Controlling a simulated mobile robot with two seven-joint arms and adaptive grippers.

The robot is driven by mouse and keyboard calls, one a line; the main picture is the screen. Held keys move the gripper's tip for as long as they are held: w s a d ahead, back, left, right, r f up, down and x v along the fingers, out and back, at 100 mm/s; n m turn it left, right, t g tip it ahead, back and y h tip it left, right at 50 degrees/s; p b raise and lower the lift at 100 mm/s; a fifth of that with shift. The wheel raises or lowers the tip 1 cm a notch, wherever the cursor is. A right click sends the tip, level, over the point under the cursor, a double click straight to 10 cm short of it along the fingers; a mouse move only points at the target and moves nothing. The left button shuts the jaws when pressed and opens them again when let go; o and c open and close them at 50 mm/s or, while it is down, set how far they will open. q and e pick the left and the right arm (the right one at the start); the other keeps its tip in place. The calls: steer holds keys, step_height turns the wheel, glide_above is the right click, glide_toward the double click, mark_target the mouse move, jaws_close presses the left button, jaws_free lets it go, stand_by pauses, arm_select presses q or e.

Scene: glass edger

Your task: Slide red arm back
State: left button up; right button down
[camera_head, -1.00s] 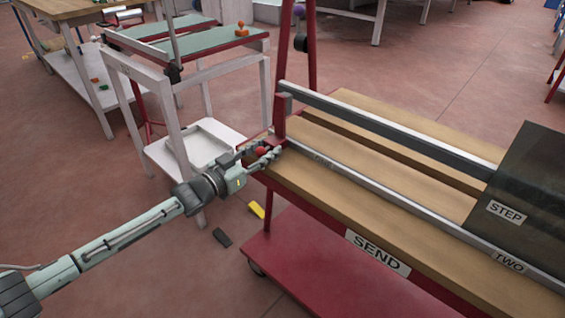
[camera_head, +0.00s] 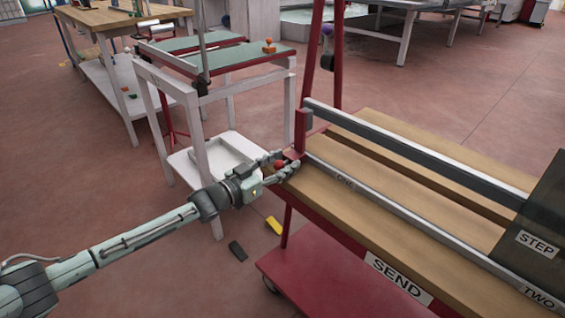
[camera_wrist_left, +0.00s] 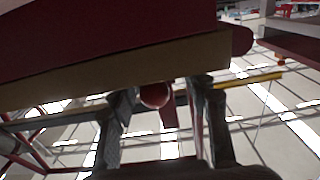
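The red arm (camera_head: 299,136) stands upright at the left end of the wooden-topped cart (camera_head: 345,160), with a long metal rail running right from it. A round red knob (camera_head: 279,164) sits at its foot and also shows in the left wrist view (camera_wrist_left: 154,95). My left gripper (camera_head: 284,169) is at this corner, its fingers either side of the knob. In the left wrist view the fingers stand apart with gaps beside the knob, so I see no grip on it. My right gripper is out of view.
A dark panel (camera_head: 546,205) labelled STEP covers the cart's right part. A white-framed stand (camera_head: 218,84) is behind my left arm. The cart's red lower shelf (camera_head: 310,270) is below. A yellow block (camera_head: 274,225) and dark block (camera_head: 237,250) lie on the floor.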

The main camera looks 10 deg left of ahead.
arm_select(q)
steer(key=v, duration=1.2)
steer(key=s+d+f+n+g+y+p, duration=0.25)
steer(key=s+f+y, duration=0.35)
steer(key=f, duration=0.5)
steer(key=s+a+f+n+g+y, duration=0.1)
steer(key=s+a+f+g+y, duration=0.2)
steer(key=s, duration=0.9)
steer(key=s+a+f+n+g+y, duration=0.2)
steer(key=s+a+f+g, duration=0.4)
steer(key=s, duration=0.6)
step_height(320, 180, down, 2)
steer(key=shift+f+y+p, duration=0.15)
steer(key=shift+y+p, duration=0.3)
steer(key=shift+y, duration=0.05)
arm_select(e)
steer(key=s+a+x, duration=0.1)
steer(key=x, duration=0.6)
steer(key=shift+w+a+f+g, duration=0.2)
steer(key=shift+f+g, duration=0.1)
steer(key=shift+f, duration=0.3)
arm_select(q)
steer(key=shift+s+a, duration=0.15)
